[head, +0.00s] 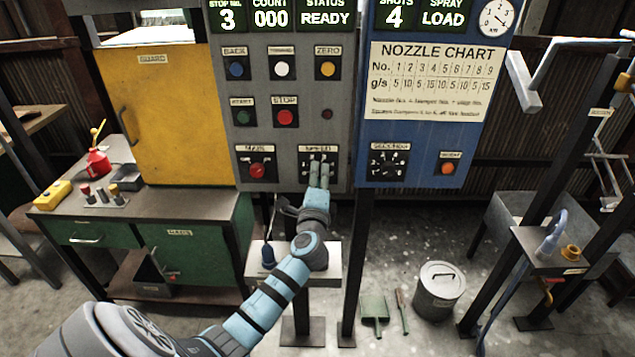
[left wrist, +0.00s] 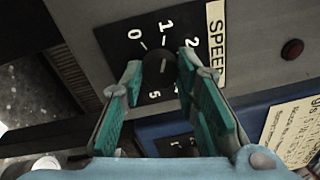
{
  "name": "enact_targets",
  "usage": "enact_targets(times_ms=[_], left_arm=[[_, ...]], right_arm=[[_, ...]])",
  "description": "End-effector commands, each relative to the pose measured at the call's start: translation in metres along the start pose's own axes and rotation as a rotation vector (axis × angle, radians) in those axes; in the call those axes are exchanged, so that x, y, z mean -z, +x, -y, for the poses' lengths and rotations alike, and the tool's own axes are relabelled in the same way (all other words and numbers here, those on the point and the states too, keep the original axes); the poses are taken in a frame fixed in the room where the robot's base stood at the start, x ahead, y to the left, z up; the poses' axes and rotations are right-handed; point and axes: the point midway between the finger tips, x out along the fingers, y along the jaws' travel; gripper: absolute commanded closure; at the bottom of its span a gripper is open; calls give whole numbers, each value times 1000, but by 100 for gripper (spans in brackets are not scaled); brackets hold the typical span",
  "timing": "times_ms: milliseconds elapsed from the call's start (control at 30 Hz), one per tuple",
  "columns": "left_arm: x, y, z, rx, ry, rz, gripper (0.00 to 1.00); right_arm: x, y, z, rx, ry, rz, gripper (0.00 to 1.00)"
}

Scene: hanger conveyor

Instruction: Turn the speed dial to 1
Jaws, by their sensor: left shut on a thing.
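The speed dial is on the grey control panel (head: 337,210), under a SPEED label (head: 318,149). Its black plate (head: 334,170) shows around my fingers in the head view. In the left wrist view the round black knob (left wrist: 158,70) sits between my fingertips, with the marks 0, 1, 2 and 5 around it; other marks are hidden. I cannot tell which mark the knob points to. My left gripper (head: 318,174) is shut on the knob, with one teal finger on each side; it also shows in the left wrist view (left wrist: 158,78). My right gripper is not in view.
The main dial (head: 257,170) is left of the speed dial, with several buttons above. A blue panel (head: 428,140) with a seconds dial (head: 388,165) is on the right. A small stand (head: 325,277) is below my arm. A yellow guard (head: 165,110) stands left.

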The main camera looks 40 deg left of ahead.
Motion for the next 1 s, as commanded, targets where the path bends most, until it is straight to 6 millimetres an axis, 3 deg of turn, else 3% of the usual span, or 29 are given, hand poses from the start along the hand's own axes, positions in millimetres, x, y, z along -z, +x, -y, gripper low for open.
enact_targets(times_ms=[567, 600, 700, 1000], left_arm=[[0, 0, -2, -3, -39, 2, 100], [0, 0, -2, -3, -39, 2, 65], [0, 0, -1, -2, -39, 2, 51], [0, -1, -1, -1, -39, 2, 51]], right_arm=[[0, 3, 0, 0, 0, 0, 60], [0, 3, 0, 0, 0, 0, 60], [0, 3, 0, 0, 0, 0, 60], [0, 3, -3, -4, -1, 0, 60]])
